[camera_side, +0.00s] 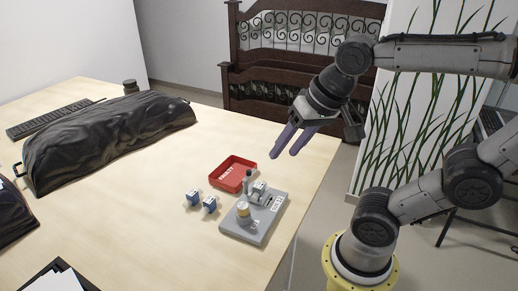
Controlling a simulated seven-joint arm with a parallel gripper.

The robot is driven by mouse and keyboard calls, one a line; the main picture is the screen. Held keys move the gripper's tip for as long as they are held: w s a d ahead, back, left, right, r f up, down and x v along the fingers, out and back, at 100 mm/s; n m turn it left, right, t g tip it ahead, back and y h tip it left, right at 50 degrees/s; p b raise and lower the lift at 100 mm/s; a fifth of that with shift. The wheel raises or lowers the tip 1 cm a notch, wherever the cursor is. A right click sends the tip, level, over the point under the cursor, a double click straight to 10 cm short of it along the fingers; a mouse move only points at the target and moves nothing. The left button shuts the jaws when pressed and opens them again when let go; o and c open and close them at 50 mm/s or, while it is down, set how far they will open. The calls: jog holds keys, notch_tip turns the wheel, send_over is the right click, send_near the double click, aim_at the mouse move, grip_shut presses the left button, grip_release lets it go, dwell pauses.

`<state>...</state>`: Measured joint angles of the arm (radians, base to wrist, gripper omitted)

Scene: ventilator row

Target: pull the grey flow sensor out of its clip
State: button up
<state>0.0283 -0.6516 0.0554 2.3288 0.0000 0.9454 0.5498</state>
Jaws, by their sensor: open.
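The grey base board (268,224) lies on the table near its right edge. A small light-grey piece with a dark part (258,191) stands at the board's far end; it may be the flow sensor in its clip, but it is too small to be sure. A round grey part with a tan top (243,211) stands on the board's near left side. My gripper (283,155) has purple fingers, is open and empty, and hangs well above the table, up and to the right of the board.
A red tray (221,182) with white lettering sits just behind the board. Two small blue-and-white parts (201,201) lie left of it. A black bag (105,135), a keyboard (50,119) and a dark folder (60,277) lie further left. The table's middle is clear.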

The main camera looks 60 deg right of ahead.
jog(key=w+d+f+m+g, duration=0.2)
jog(key=w+d+m, duration=0.3)
jog(key=w+m, duration=0.3)
jog(key=m+g, duration=0.3)
send_over(259, 185)
notch_tip(259, 185, down, 8)
notch_tip(259, 185, down, 14)
jog(key=shift+r, duration=0.25)
jog(key=shift+c, duration=0.3)
grip_shut()
jog(key=shift+c, duration=1.7)
grip_release()
grip_shut()
